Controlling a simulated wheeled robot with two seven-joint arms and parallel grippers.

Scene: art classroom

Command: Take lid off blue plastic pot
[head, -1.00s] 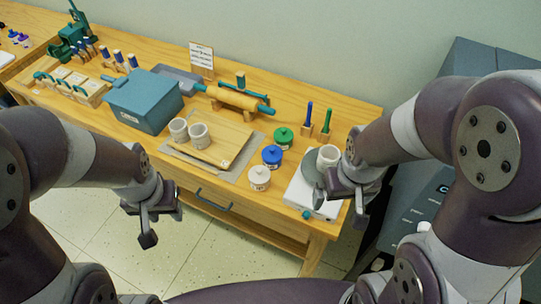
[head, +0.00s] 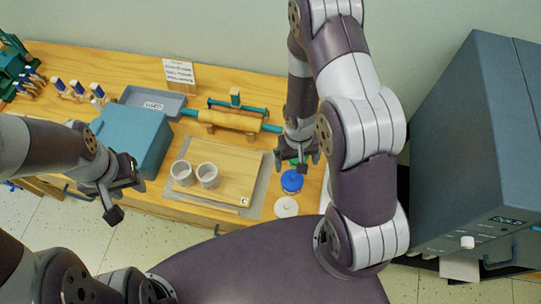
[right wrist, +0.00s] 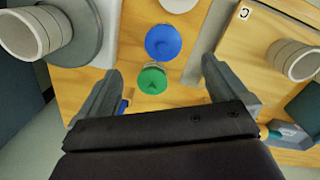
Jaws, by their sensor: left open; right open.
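The blue pot (head: 291,182) stands on the wooden table between the green pot (head: 295,162) and the white pot (head: 286,207). Its round blue lid (right wrist: 163,42) is on it and shows from above in the right wrist view. My right gripper (head: 293,166) is open and empty above the pots, beside the blue one and over the green one. In the right wrist view the blue lid lies just beyond and between the open fingertips (right wrist: 161,66), with the green lid (right wrist: 152,79) nearer the palm. My left gripper (head: 125,198) is open and empty at the table's front edge.
A wooden board (head: 233,185) with two pale cups (head: 207,175) lies left of the pots. A rolling pin (head: 230,121) and a blue-grey box (head: 135,135) are further left. A large grey kiln-like cabinet (head: 475,150) stands at the right.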

